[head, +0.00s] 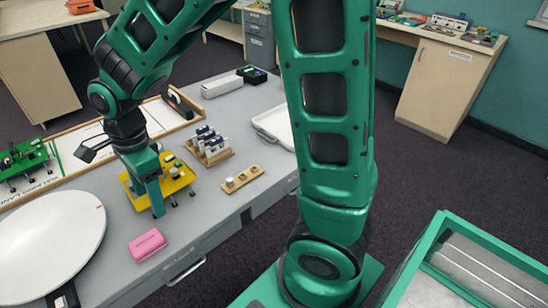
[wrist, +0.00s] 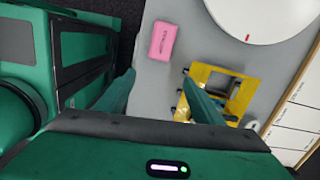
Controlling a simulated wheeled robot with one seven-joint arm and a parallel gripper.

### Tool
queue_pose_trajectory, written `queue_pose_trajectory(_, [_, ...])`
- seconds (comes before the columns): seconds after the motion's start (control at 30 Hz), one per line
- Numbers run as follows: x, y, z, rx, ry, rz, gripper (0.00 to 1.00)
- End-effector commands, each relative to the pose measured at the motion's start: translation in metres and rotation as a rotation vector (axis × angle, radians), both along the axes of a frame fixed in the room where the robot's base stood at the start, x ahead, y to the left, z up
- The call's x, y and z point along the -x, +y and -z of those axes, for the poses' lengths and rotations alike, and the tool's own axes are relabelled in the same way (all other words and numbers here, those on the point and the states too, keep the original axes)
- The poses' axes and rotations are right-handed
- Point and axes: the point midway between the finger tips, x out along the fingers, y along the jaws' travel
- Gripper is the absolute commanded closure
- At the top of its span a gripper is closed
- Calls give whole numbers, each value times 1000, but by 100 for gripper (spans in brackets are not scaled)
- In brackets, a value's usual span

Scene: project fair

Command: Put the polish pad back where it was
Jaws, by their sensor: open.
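A pink block with printing on it (head: 147,244) lies flat on the grey table near its front edge; it may be the polish pad, but I cannot read the print. It also shows in the wrist view (wrist: 162,41), ahead of my fingers and apart from them. My gripper (head: 155,192) is above the table beside and partly over a yellow stand (head: 178,182). In the wrist view my gripper (wrist: 158,92) is open, with bare table between its fingers. The right finger there overlaps the yellow stand (wrist: 241,92) and hides part of it.
A white round disc (head: 50,245) lies left of the pink block. A wooden rack of small bottles (head: 211,151), a wooden strip with small pieces (head: 242,179) and a white tray (head: 276,124) are to the right. A green board (head: 24,160) stands far left. Bare table surrounds the pink block.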

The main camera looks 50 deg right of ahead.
Motion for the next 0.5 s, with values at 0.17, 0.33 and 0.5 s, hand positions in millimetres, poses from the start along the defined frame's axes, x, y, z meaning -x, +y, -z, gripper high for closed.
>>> queue_pose_trajectory(0.17, [13,-91,-25,57,-35,-172,38])
queue_pose_trajectory(0.33, [47,-168,-44,99,-39,-363,38])
queue_pose_trajectory(0.5, [95,-229,-56,117,-29,-555,38])
